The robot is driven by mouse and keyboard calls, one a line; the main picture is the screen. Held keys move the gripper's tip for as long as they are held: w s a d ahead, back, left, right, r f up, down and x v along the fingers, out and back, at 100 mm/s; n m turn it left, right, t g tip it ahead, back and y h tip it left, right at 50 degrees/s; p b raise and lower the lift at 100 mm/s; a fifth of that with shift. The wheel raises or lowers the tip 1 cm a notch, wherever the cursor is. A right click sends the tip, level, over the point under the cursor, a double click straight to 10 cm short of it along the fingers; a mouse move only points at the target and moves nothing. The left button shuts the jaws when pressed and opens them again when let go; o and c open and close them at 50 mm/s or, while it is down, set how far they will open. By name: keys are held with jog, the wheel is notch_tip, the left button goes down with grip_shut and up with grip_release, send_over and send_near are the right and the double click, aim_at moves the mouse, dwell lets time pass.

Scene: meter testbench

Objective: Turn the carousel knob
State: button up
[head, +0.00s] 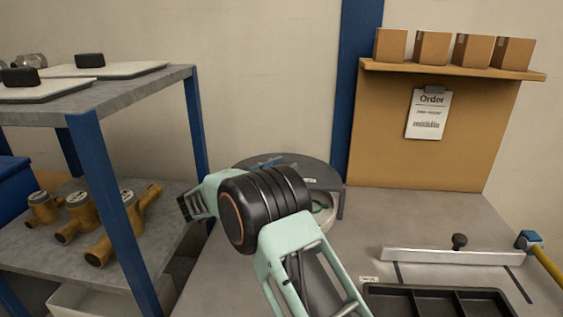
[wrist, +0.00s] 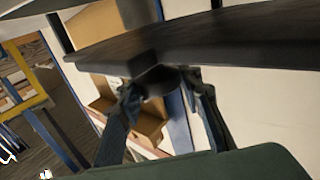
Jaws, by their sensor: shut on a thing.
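The carousel is a dark grey round top (head: 325,175) on a stand, behind my arm in the head view. In the wrist view, a dark slab that looks like the carousel (wrist: 235,38) crosses the upper part. A small dark rounded knob (wrist: 157,80) sits under its near edge. My gripper (wrist: 163,86) has one finger on each side of this knob and is shut on it. Whether both fingertips press on it fully is blurred and dark. In the head view my arm covers the knob and part of the carousel, and my fingers cannot be made out clearly.
A grey shelf (head: 130,92) with blue posts stands left, with brass meters (head: 82,215) on its lower level. A black tray (head: 435,296) and a metal rail (head: 455,257) lie right on the bench. Several boxes (head: 432,48) stand on the back ledge. The bench middle is clear.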

jog(key=shift+r+m+g+h+p, duration=0.1)
jog(key=shift+m+g+h+p, duration=0.2)
jog(key=shift+m+g+h, duration=0.15)
jog(key=o, duration=1.2)
jog(key=shift+w, duration=0.1)
jog(key=shift+c, duration=0.2)
jog(key=v, duration=0.7)
jog(key=shift+s, duration=0.2)
jog(key=shift+a, duration=0.15)
